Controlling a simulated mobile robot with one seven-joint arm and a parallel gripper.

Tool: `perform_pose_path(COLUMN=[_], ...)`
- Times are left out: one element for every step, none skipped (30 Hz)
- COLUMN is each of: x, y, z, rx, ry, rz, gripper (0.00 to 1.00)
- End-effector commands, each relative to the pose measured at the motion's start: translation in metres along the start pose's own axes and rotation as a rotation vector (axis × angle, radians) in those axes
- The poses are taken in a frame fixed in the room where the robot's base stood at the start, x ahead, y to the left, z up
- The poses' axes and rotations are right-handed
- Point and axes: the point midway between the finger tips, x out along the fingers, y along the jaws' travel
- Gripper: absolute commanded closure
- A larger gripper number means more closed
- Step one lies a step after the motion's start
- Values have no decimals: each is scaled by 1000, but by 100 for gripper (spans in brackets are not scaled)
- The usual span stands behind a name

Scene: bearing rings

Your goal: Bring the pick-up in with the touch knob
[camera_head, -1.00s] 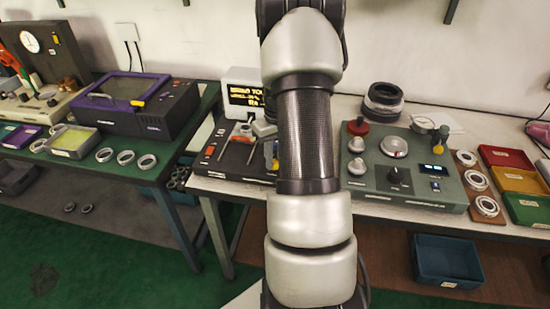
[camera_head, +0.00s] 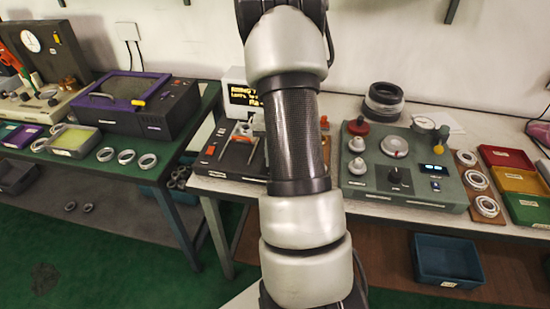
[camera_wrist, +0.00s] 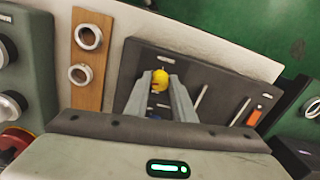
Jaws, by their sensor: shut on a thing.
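In the wrist view, a round yellow knob (camera_wrist: 160,79) stands on a dark grey panel (camera_wrist: 211,79). My gripper (camera_wrist: 162,83) has its two grey fingers on either side of this knob and is shut on it. In the head view, the dark unit (camera_head: 225,165) with its slots and small orange parts is partly covered by my arm. My gripper and the yellow knob are hidden there. A small screen (camera_head: 240,98) with yellow text stands behind the unit, partly covered. I cannot make out the pick-up.
A grey-green unit (camera_head: 370,184) with a red knob (camera_head: 358,127) and dials stands right of my arm. In the wrist view, a wooden strip (camera_wrist: 84,55) holds two rings. Coloured trays (camera_head: 508,157) are at far right. A purple-lidded machine (camera_head: 122,90) is on the left bench.

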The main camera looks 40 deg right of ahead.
Motion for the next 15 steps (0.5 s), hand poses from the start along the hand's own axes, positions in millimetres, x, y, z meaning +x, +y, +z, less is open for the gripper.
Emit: perform_pose_path(x=[-1, -1, -1, -1, -1, -1, -1, -1, -1, -1, -1, -1, -1, -1, -1], y=[0, 0, 0, 0, 0, 0, 0, 0, 0, 0, 0, 0, 0, 0, 0], z=[-1, -1, -1, -1, -1, -1, -1, -1, -1, -1, -1, -1, -1, -1, -1], rx=[4, 6, 7, 8, 8, 8, 8, 8, 7, 7, 7, 7, 7, 7, 7], ry=[3, 3, 3, 3, 3, 3, 3, 3, 4, 4, 4, 4, 4, 4, 3], rz=[0, 0, -1, -1, -1, -1, -1, -1, -1, -1, -1, -1, -1, -1, -1], gripper=[100, 100, 100, 100, 100, 100, 100, 100, 100, 100, 100, 100, 74, 69, 62])
